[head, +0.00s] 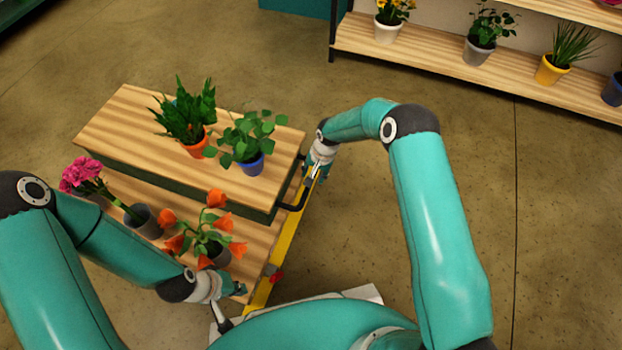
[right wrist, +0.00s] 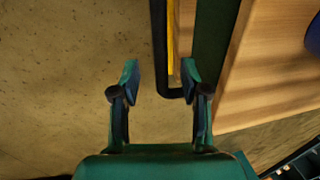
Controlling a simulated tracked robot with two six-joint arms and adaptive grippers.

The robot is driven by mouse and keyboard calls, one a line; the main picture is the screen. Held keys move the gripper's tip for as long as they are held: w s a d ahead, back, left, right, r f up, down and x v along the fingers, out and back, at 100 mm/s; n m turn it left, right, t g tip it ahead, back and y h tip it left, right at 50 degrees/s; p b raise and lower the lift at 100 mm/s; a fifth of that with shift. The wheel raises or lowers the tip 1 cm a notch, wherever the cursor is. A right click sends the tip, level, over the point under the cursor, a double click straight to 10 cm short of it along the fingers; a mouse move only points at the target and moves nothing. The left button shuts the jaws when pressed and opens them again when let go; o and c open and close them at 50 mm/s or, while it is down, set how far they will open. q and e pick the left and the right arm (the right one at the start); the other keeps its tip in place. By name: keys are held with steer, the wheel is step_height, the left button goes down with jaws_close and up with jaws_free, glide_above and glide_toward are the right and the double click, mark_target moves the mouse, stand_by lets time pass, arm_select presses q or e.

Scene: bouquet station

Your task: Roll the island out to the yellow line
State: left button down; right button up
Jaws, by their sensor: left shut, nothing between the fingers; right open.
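The island (head: 130,122) is a two-level wooden cart with a dark green body under its top. A black handle (head: 293,207) sticks out at its right end and also shows in the right wrist view (right wrist: 158,50). My left gripper (head: 238,290) is shut and empty by the lower shelf's near corner.
A small red part (head: 277,277) shows near the cart's near right corner. A plant shelf (head: 420,60) stands at the back; floor to the right is clear.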

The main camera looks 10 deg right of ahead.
step_height(320, 180, up, 7)
steer(key=d, duration=0.1)
steer(key=shift+s, duration=0.35)
steer(key=shift+d+f, duration=0.15)
